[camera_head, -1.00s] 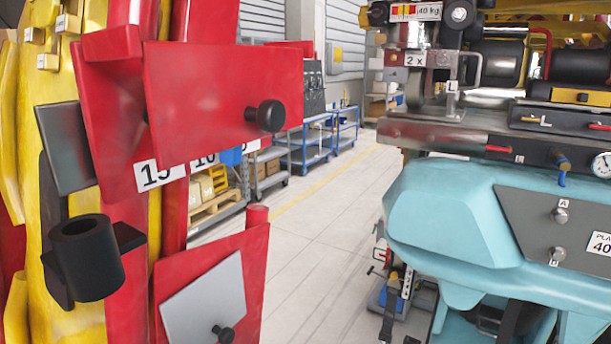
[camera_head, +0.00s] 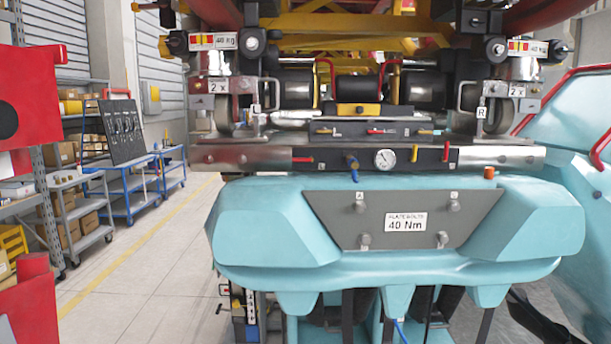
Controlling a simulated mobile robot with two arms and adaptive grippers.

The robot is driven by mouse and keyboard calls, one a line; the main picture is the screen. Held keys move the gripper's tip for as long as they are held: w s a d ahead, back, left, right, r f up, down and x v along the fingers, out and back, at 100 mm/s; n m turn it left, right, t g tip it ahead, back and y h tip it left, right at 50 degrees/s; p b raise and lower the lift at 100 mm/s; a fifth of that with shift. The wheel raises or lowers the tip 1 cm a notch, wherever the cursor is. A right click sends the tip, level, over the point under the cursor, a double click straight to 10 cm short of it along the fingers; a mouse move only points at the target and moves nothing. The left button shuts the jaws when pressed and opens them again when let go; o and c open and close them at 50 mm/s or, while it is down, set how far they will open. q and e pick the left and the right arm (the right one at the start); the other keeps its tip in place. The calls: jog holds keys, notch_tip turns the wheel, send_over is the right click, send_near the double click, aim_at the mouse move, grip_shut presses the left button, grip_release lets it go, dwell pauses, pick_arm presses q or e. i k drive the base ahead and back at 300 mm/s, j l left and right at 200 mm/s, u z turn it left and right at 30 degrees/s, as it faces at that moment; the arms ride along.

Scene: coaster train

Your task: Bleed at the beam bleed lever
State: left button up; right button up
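The metal beam (camera_head: 222,158) runs across the front of the teal train car (camera_head: 280,215). A black panel (camera_head: 333,162) on the beam carries several small levers and a round white gauge (camera_head: 385,159). A red lever (camera_head: 303,159) lies sideways at its left end. A blue-handled lever (camera_head: 353,168) hangs down left of the gauge. A yellow lever (camera_head: 414,153) and another red lever (camera_head: 446,150) point upright to the right. I cannot read which is the bleed lever. Neither of my grippers is in view.
A grey plate (camera_head: 335,205) with several knobs and a "40 Nm" label sits below the beam. Blue carts (camera_head: 128,190) and a grey shelf cart (camera_head: 75,225) stand at left. The tiled floor (camera_head: 150,270) between is clear. Red panels (camera_head: 25,100) edge the far left.

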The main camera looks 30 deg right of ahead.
aim_at(414, 158)
jog(key=l+z, duration=0.15)
jog(key=z, duration=1.4)
jog(key=k+l, duration=0.05)
jog(key=l, duration=0.05)
